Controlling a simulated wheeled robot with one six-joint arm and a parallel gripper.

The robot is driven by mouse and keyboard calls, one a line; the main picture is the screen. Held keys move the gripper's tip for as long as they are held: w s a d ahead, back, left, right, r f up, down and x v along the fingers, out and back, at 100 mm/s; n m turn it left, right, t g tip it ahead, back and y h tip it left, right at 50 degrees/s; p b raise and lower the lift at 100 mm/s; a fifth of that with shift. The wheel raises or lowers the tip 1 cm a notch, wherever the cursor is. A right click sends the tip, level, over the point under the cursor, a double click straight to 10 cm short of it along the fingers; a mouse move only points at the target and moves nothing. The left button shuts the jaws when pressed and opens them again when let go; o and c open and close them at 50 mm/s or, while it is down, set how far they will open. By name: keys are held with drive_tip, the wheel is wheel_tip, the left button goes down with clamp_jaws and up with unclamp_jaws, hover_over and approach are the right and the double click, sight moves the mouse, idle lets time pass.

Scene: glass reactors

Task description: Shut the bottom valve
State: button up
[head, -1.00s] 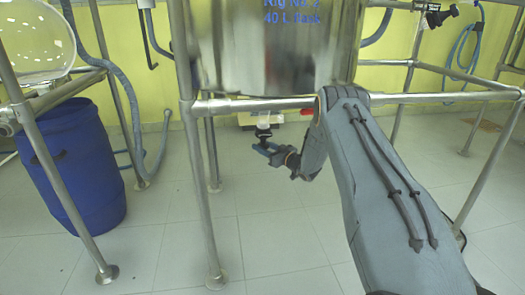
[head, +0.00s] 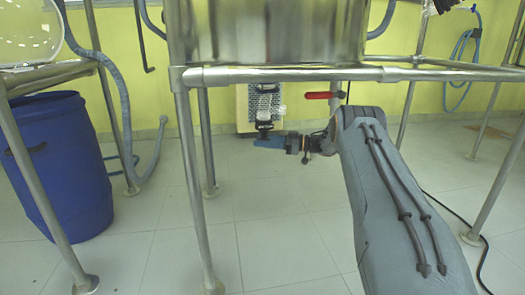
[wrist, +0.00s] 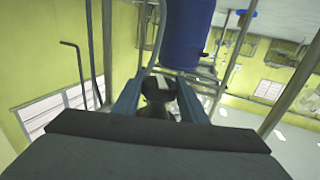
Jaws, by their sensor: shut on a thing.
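The steel vessel (head: 270,30) hangs in a pipe frame. Below it in the head view is a small pale and dark fitting (head: 264,126), which looks like the bottom valve. My gripper (head: 262,141) reaches it from the right, with its blue fingers at the fitting's lower end. In the wrist view my gripper (wrist: 159,90) has its two blue fingers on either side of a dark part with a pale top (wrist: 158,86), and is shut on it. The fingers hide its sides, and I cannot tell which way the valve is turned.
A horizontal frame rail (head: 290,75) runs above my arm, with a leg (head: 193,180) to the left. A red lever (head: 324,95) is right of the fitting. A blue drum (head: 62,165) stands at left. The floor between is clear.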

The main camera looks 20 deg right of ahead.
drive_tip(key=shift+f+n+g+y+b, duration=0.15)
drive_tip(key=shift+n+g+y+b, duration=0.5)
drive_tip(key=shift+b, duration=1.25)
drive_tip(key=shift+r+n+g+b, duration=0.2)
drive_tip(key=shift+n+g+b, duration=0.15)
drive_tip(key=shift+g+b, duration=0.4)
drive_tip(key=o, duration=1.1)
drive_tip(key=shift+c, duration=0.2)
drive_tip(key=p+v, duration=0.1)
drive_tip(key=v, duration=0.6)
drive_tip(key=shift+d+p, duration=0.35)
drive_tip(key=shift+p, duration=0.05)
drive_tip(key=shift+s, duration=0.15)
